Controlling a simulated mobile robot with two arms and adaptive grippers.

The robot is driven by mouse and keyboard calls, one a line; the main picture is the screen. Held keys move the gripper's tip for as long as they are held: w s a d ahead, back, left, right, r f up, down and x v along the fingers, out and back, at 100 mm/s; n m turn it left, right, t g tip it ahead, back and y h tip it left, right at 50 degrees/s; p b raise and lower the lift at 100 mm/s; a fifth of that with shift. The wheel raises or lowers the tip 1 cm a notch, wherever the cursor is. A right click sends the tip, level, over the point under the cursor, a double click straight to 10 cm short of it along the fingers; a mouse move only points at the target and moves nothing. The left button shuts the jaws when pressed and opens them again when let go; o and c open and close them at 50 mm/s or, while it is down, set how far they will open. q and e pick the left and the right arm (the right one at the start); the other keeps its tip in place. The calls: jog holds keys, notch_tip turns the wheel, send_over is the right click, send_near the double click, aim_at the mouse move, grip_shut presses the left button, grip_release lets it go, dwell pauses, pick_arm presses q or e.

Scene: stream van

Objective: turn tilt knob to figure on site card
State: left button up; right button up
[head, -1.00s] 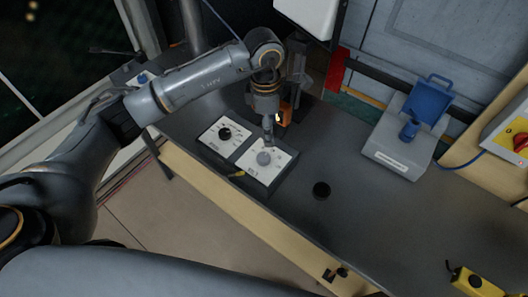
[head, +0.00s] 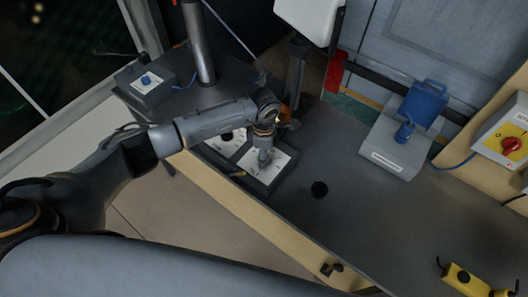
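A dark control box has two white dial faces. The left face (head: 228,148) has a black knob (head: 227,136), partly covered by my arm. The right face (head: 276,171) has a grey knob, now hidden under my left gripper (head: 264,160). The gripper points down at the middle of this face; its fingers are too small to tell whether they are open or shut on the knob. I cannot read the labels to tell which knob is tilt. I cannot make out a site card. My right gripper is not in view.
A grey box with a blue handle (head: 424,105) stands behind right. A red switch (head: 512,145) and a yellow pendant (head: 470,280) are at right. A box with a blue button (head: 146,82) is left of a metal post (head: 199,45).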

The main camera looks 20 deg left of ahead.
pick_arm(q)
jog(key=shift+f, duration=0.15)
jog(key=c, duration=1.2)
jog(key=shift+o, duration=0.2)
jog(key=n+b, duration=0.2)
jog(key=n, duration=0.1)
jog(key=shift+f, duration=0.1)
jog(key=n+b, duration=0.2)
jog(key=n, duration=0.2)
jog(key=shift+n, duration=0.3)
jog(key=n+b, duration=0.2)
jog(key=n, duration=0.2)
jog(key=shift+n+b, duration=0.5)
jog(key=shift+n, duration=1.6)
